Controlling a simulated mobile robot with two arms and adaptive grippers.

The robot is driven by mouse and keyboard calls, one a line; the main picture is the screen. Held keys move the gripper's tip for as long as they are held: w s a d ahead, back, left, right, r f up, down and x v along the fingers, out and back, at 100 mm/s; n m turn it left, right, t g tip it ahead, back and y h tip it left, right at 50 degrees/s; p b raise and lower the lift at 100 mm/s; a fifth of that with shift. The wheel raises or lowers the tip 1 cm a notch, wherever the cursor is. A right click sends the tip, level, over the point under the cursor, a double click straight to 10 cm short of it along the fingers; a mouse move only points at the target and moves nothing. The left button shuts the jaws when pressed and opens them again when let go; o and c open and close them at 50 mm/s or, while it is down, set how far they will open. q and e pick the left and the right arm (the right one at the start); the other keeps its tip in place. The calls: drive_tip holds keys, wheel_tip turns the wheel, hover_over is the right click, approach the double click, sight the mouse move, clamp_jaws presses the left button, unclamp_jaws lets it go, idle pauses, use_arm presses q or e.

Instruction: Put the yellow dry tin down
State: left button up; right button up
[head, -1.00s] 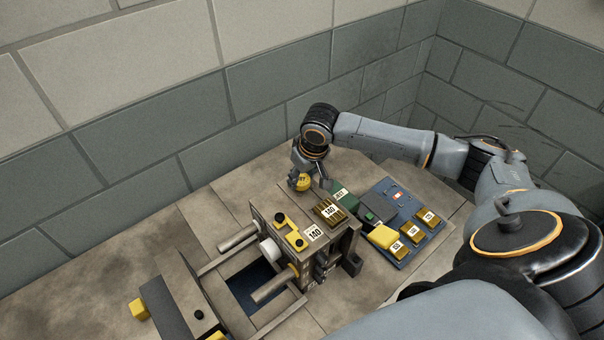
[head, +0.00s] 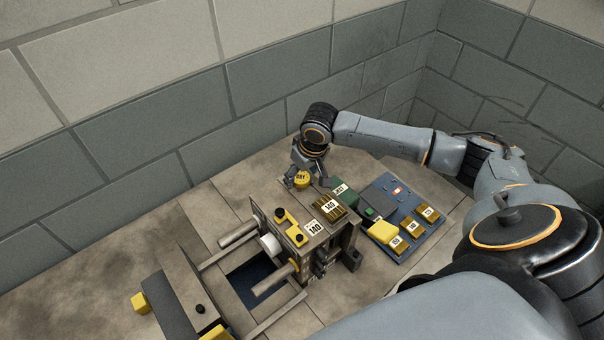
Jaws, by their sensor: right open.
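The yellow dry tin (head: 302,179) is a small round tin with dark lettering on its lid. It stands on the bench behind the mould frame, close to the green box. My right gripper (head: 302,170) is open at the tin, with its fingers around or just beside it; the arm partly hides the tin's back. I cannot tell whether the fingers touch it. My left gripper does not show.
A mould frame (head: 314,228) with plates and rods stands in the middle. A green box (head: 343,193) is right of the tin. A blue board (head: 426,235) at the right carries a grey device, a yellow block and several brass blocks. The bench left of the tin is clear.

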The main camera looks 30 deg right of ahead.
drive_tip(key=b+v, duration=0.1)
drive_tip(key=v, duration=1.1)
drive_tip(key=shift+b, duration=0.4)
